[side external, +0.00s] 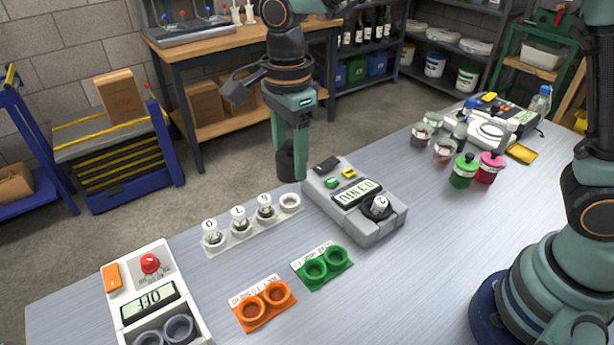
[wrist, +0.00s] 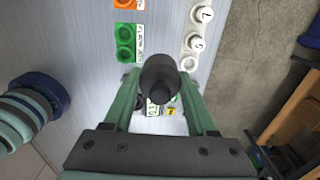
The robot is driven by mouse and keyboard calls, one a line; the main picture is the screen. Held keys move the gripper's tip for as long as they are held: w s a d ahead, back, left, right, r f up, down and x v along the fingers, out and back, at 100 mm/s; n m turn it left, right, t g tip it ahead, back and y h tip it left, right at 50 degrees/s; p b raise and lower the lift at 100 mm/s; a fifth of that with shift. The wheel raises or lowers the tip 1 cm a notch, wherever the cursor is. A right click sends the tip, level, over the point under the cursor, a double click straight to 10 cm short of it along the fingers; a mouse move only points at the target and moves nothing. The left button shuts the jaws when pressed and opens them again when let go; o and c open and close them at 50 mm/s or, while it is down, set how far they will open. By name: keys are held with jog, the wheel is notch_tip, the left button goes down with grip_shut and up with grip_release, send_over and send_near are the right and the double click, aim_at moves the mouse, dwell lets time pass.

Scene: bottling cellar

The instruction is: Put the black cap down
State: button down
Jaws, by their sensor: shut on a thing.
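My gripper (side external: 292,150) is shut on the black cap (side external: 285,163), a dark cylinder held between the green fingers. In the side view it hangs in the air behind the grey meter, over the far side of the bench. In the wrist view the cap (wrist: 160,80) sits between the fingertips and hides part of the meter. The grey meter (side external: 338,200) has a display, and a vial marked 2 (side external: 380,204) stands in its dark round well. How high the cap is above the bench is hard to tell.
A white rack (side external: 228,243) holds several numbered vials, with an open ring (side external: 290,201) at its right end. Green (side external: 322,268) and orange (side external: 263,303) two-ring holders lie in front. A knobbed device (side external: 150,290) stands left. Green (side external: 463,171) and pink (side external: 487,168) jars stand right.

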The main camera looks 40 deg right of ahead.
aim_at(294, 242)
notch_tip(294, 242, down, 18)
jog(key=shift+r, duration=0.15)
dwell(0.3)
jog(key=shift+c, duration=1)
grip_release()
notch_tip(294, 242, up, 12)
jog(key=s+d+r+n+t, duration=0.2)
jog(key=s+d+r+n, duration=0.3)
jog(key=d+n, duration=0.4)
jog(key=s+d+r+n+t, duration=0.3)
jog(key=d+r+n, duration=0.3)
jog(key=d+n, duration=0.3)
jog(key=shift+s+d+r+t, duration=0.3)
jog(key=shift+s+d+r, duration=0.1)
jog(key=shift+s+d, duration=0.55)
